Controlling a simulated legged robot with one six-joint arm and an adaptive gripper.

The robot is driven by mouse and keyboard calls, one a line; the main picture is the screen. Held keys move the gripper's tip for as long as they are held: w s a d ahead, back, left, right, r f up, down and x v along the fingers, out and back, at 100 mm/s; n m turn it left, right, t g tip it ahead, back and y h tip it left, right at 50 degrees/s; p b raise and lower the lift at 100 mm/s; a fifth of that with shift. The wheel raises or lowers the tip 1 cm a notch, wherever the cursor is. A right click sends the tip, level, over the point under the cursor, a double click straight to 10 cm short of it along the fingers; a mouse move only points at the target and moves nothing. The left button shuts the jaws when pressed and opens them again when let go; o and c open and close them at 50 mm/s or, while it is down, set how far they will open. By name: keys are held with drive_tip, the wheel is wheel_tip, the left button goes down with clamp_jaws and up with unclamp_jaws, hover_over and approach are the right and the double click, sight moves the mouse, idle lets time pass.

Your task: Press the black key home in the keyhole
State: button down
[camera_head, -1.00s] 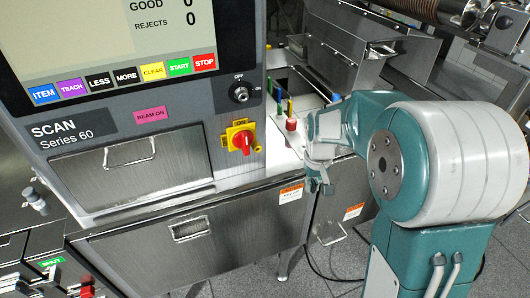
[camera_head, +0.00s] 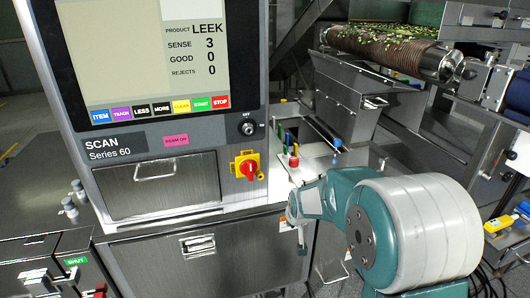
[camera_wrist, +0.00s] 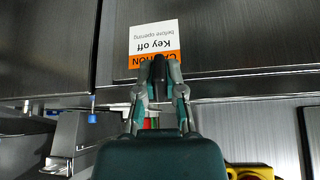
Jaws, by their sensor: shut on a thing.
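My gripper (camera_wrist: 158,73) is shut on a small dark object, seen as the black key (camera_wrist: 158,84), in the wrist view. The fingers cover its sides, and its far end is hard to make out. In the head view my gripper (camera_head: 292,214) is small at the cabinet's right side, and the key cannot be made out there. The keyhole (camera_head: 248,128) is a round dark lock between OFF and ON marks on the scanner's front panel. My gripper is below and to the right of it in the picture, apart from it.
A red rotary switch on a yellow plate (camera_head: 246,166) sits just below the keyhole. Coloured upright objects (camera_head: 293,156) stand on the white ledge to the right. A caution label (camera_wrist: 154,43) is on the metal behind my gripper in the wrist view.

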drive_tip(key=s+a+r+n+t+y, duration=0.1)
drive_tip(key=a+r+t, duration=0.25)
drive_tip(key=r, duration=0.55)
drive_tip(key=s+a+r+t+y, duration=0.2)
drive_tip(key=a+r+t, duration=0.15)
drive_tip(key=r, duration=0.55)
drive_tip(key=s+a+r+n+t+y, duration=0.15)
drive_tip(key=r+t, duration=0.25)
drive_tip(key=r, duration=0.4)
drive_tip(key=x, duration=0.6)
drive_tip(key=shift+w+r, duration=0.15)
drive_tip(key=shift+w, duration=0.05)
drive_tip(key=shift+a+m, duration=0.25)
drive_tip(key=shift+a, duration=0.1)
